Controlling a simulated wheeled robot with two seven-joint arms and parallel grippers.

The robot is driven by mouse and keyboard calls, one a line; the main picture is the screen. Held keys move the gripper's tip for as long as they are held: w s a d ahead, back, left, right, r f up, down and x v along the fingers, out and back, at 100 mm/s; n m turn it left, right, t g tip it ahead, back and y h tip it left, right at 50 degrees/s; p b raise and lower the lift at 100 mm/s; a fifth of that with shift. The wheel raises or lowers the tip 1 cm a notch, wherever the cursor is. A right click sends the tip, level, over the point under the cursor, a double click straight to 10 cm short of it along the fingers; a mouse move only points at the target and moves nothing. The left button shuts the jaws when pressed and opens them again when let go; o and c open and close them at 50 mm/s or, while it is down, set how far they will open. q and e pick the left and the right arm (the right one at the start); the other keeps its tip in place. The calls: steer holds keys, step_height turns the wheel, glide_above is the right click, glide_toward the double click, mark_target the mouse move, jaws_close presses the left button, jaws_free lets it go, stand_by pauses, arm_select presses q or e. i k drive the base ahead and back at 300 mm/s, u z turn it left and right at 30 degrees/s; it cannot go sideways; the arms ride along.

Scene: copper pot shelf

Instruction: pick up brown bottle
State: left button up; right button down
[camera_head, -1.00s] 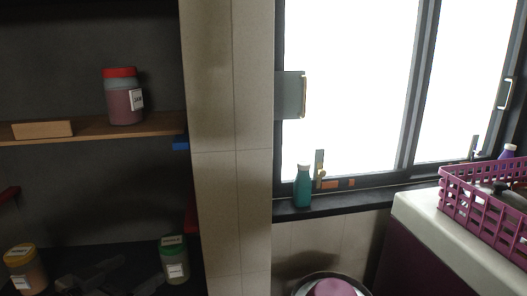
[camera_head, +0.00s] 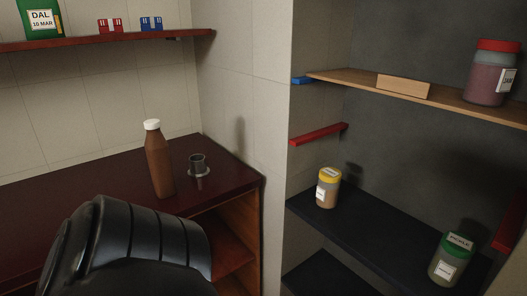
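The brown bottle (camera_head: 158,166) has a white cap and stands upright on a dark red counter (camera_head: 95,178), left of the middle of the head view. A dark part of my arm fills the lower left of the picture, in front of the counter and nearer than the bottle. Neither of my grippers shows in this view. Nothing is seen touching the bottle.
A small metal cup on a saucer (camera_head: 198,168) stands just right of the bottle. A red shelf (camera_head: 75,40) hangs above with a green tin (camera_head: 40,20) and small boxes.

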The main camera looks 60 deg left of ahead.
mark_target(157, 150)
steer(key=u, duration=3.35)
steer(key=i, duration=0.75)
steer(key=u, duration=0.2)
